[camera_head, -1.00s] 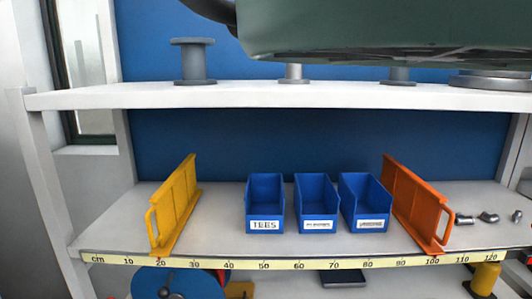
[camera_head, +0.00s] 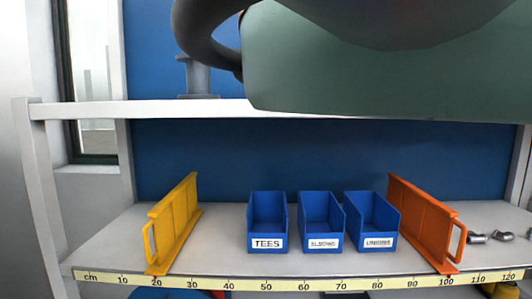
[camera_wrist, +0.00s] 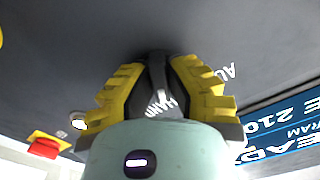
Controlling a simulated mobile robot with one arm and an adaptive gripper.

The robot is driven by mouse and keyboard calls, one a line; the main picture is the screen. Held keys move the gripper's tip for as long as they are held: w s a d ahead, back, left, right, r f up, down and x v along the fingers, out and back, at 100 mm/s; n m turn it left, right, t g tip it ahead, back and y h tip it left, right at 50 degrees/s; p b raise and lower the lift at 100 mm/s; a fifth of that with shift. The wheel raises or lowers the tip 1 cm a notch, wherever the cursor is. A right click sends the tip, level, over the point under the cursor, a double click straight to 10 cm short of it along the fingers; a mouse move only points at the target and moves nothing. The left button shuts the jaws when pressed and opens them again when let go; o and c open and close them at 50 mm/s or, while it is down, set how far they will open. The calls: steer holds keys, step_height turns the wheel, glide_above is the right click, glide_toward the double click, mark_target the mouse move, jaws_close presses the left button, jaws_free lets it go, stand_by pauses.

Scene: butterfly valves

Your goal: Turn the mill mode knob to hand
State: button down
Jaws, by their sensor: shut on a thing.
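In the wrist view, my gripper (camera_wrist: 158,92) has yellow ribbed fingers closed on a narrow dark grey knob (camera_wrist: 157,64) that stands on a dark panel face (camera_wrist: 90,40). Only part of the knob shows between the fingertips. A white label reading HAND (camera_wrist: 160,104) is partly hidden between and below the fingers. Part of a second label, "AU" (camera_wrist: 225,72), shows to the right of the fingers. I cannot tell which label the knob points to. My gripper is not visible in the head view.
In the wrist view, a red button (camera_wrist: 43,148) on yellow and a pale round part (camera_wrist: 78,121) lie lower left; a blue lettered sign (camera_wrist: 285,125) lies right. In the head view, a shelf (camera_head: 220,225) holds blue bins (camera_head: 267,243), yellow (camera_head: 178,222) and orange (camera_head: 422,222) dividers.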

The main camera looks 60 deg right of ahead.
steer(key=shift+f, duration=0.1)
stand_by(0.3)
steer(key=c, duration=1)
jaws_free()
steer(key=shift+o, duration=0.2)
steer(key=v, duration=0.7)
steer(key=shift+s, duration=0.2)
steer(key=shift+d, duration=0.1)
